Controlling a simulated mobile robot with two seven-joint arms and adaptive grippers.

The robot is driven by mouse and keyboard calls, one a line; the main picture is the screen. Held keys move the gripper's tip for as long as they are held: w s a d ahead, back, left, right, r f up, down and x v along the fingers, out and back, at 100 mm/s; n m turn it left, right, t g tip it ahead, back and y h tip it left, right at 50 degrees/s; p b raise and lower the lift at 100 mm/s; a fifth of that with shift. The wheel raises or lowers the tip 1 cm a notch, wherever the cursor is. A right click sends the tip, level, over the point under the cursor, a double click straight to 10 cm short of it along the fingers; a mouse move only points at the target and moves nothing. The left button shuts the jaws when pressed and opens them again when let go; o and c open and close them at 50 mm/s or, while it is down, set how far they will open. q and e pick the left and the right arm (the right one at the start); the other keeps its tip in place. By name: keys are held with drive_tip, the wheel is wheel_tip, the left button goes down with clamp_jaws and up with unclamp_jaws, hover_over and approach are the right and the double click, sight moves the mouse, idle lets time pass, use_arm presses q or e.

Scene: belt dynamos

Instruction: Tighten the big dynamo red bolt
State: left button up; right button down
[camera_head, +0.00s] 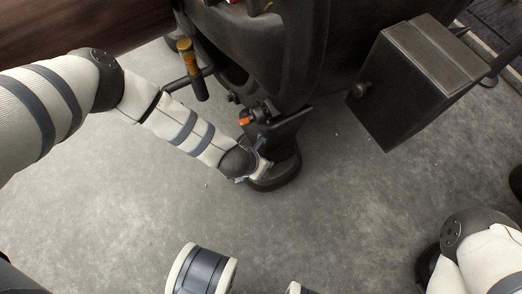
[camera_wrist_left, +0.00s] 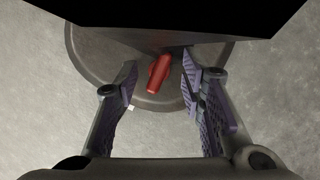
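The red bolt (camera_wrist_left: 158,74) is a short red bar, tilted, below the dark edge of the machine in the left wrist view. My left gripper (camera_wrist_left: 160,70) is open, with one finger on each side of the bolt and a gap to both. In the head view my left gripper (camera_head: 258,168) is low beside the big dynamo (camera_head: 270,50), a dark bulky machine. A small orange-red piece (camera_head: 245,121) shows just above the gripper; I cannot tell whether it is the same bolt. My right gripper is not in view.
A round dark base (camera_head: 275,178) stands on the grey floor below the dynamo; it also shows in the left wrist view (camera_wrist_left: 90,60). A dark box (camera_head: 420,85) with a knob juts out at the right. A brown-handled lever (camera_head: 192,70) is near my left arm. The floor in front is clear.

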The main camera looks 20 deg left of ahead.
use_arm(q)
drive_tip(key=shift+w+f, duration=0.15)
drive_tip(key=shift+f, duration=0.1)
drive_tip(key=shift+c, duration=0.5)
clamp_jaws()
drive_tip(key=shift+o, duration=0.5)
unclamp_jaws()
drive_tip(key=shift+r, duration=0.25)
drive_tip(key=v, duration=0.3)
drive_tip(key=shift+s+r, duration=0.25)
drive_tip(key=shift+r, duration=0.1)
drive_tip(key=s+a, duration=0.2)
drive_tip(key=s, duration=1)
drive_tip(key=shift+a+r, duration=0.3)
drive_tip(key=shift+r, duration=0.05)
